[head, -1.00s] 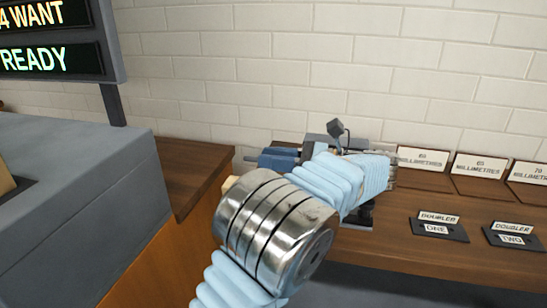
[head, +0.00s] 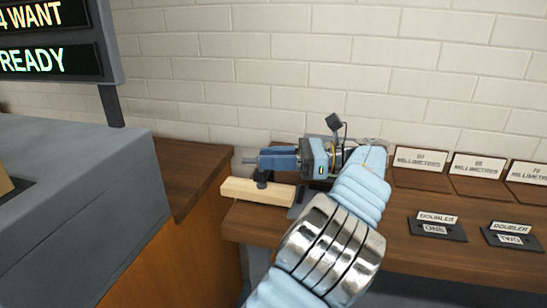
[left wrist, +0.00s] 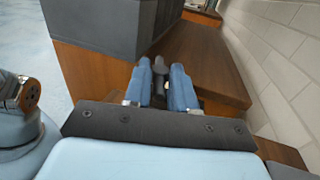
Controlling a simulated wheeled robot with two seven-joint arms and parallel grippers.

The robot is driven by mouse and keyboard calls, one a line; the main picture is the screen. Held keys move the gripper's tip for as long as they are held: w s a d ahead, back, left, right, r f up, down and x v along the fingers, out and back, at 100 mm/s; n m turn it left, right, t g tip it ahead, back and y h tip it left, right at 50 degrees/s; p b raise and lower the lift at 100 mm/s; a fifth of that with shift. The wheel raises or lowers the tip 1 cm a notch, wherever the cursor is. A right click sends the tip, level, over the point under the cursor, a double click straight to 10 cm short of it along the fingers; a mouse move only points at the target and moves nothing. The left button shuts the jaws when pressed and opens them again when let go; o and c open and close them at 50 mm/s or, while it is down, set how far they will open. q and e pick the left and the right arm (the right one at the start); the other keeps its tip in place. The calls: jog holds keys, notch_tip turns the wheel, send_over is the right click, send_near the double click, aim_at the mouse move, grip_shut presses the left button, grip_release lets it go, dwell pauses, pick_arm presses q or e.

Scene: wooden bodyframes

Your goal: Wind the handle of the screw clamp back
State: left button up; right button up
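A pale wooden bar (head: 258,190) lies at the left end of the workbench. The screw clamp (head: 262,180) shows as a small dark piece on the bar, mostly hidden behind my left gripper. My left gripper (head: 262,160) points left just above the bar, and a grey rod end (head: 249,160), seemingly the clamp's handle, sticks out past its fingertips. In the left wrist view the two blue fingers (left wrist: 160,80) stand close together on either side of a dark grey part (left wrist: 159,68); they look closed on it. My right gripper is not in view.
The workbench (head: 400,225) carries label cards (head: 422,159) at the back and black plates marked doubler (head: 438,228). A grey box-like block (head: 80,190) stands on the left, with a wooden counter (head: 190,175) beside it. A brick wall closes off the back.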

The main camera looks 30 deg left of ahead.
pick_arm(q)
jog(key=o, duration=0.4)
jog(key=shift+v, duration=3.75)
